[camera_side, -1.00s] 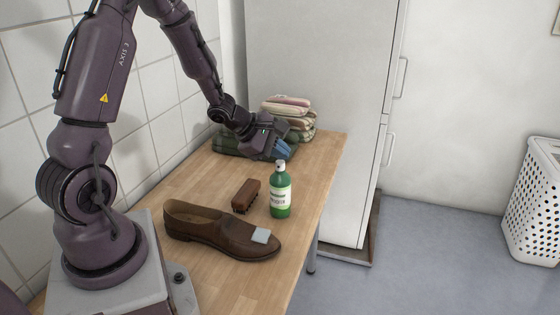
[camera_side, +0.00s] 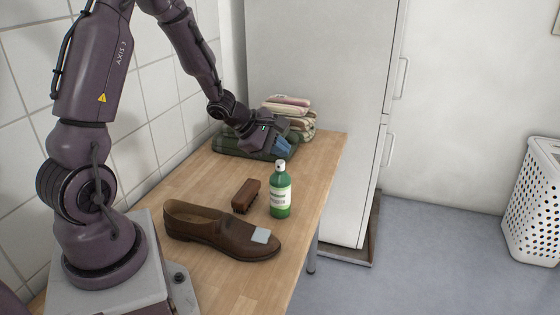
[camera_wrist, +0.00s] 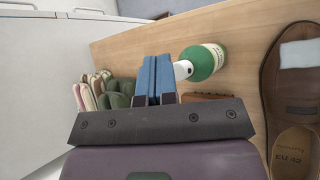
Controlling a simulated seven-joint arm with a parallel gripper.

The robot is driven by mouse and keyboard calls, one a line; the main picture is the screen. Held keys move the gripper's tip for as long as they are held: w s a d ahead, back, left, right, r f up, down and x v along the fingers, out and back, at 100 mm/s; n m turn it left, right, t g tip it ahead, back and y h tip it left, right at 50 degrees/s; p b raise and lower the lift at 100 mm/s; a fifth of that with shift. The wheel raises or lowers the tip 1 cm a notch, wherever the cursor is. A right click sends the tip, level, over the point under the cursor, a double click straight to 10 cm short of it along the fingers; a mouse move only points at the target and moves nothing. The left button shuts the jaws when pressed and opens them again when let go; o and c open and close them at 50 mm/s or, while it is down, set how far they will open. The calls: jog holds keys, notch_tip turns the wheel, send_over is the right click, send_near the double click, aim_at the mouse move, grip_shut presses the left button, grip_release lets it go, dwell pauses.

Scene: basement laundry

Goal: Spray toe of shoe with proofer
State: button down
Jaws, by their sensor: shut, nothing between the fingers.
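A brown leather shoe (camera_side: 210,231) lies on the wooden table, its toe pointing right; it also shows at the right edge of the wrist view (camera_wrist: 290,100). A pale grey-blue patch (camera_side: 260,235) lies on its toe. A green bottle (camera_side: 280,196) with a white label and white top stands upright behind the toe; it also shows in the wrist view (camera_wrist: 205,62). My gripper (camera_side: 283,149) is above the table beyond the bottle, near the folded cloths. Its blue fingers (camera_wrist: 156,78) are shut together and empty, apart from the bottle as the side view shows.
A brown brush (camera_side: 246,195) lies between shoe and bottle. Folded cloths (camera_side: 290,104) are stacked at the table's far end, close to my gripper. A white fridge (camera_side: 312,90) stands behind the table. A white basket (camera_side: 535,200) stands on the floor at right.

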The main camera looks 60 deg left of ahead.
aim_at(280, 163)
jog(key=shift+r, duration=0.25)
jog(key=shift+r, duration=3)
jog(key=s+d+r+m+g, duration=0.1)
jog(key=s+d+r+m, duration=0.4)
jog(key=m, duration=0.7)
jog(key=s+d+r+m+g+y, duration=0.1)
jog(key=s+d+r+m+g, duration=0.1)
jog(key=s+d+r+m, duration=0.4)
jog(key=shift+s+d+m, duration=2.3)
jog(key=shift+s+m, duration=1.25)
jog(key=shift+m, duration=0.05)
